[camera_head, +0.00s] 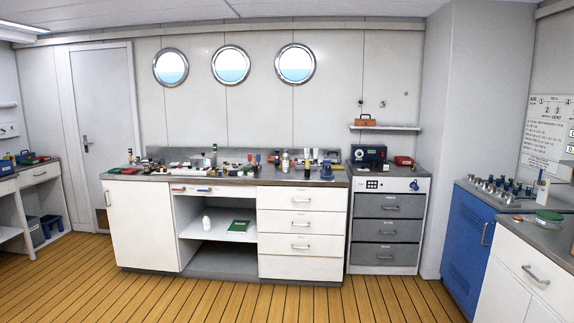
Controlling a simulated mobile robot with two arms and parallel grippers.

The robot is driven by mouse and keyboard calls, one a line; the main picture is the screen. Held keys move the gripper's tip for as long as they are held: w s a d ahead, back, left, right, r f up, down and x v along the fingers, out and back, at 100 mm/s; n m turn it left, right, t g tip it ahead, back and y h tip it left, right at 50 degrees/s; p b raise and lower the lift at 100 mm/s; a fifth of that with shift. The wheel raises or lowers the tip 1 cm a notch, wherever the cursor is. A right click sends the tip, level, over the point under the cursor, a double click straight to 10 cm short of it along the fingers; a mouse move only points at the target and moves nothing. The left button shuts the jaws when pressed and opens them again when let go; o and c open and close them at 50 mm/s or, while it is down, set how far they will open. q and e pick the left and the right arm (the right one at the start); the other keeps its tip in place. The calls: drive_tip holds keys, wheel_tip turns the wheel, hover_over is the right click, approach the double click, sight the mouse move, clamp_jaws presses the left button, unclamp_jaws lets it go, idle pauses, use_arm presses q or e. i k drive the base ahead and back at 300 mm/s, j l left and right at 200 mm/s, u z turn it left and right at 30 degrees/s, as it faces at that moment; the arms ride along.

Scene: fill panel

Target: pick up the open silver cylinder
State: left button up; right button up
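No single open silver cylinder can be made out. Several small silver and dark cylindrical items (508,188) stand in rows on top of the blue cabinet at the right; they are too small to tell open from closed. The long counter (225,176) against the back wall is crowded with small bottles, boxes and tools, also too small to tell apart. Neither of my grippers shows in the head view.
The wooden floor (240,300) is clear in front of the counter. A blue cabinet (466,243) and a white drawer unit (530,265) line the right side. A desk (40,173) stands at the left, near a closed door (103,120). A grey-drawered unit (388,230) adjoins the counter.

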sight(286, 157)
drive_tip(key=i+l, duration=0.2)
drive_tip(key=i, duration=0.55)
drive_tip(key=i+l, duration=0.2)
drive_tip(key=i, duration=0.55)
drive_tip(key=i+l+z, duration=0.1)
drive_tip(key=i, duration=0.65)
drive_tip(key=i+l, duration=0.2)
drive_tip(key=i, duration=0.55)
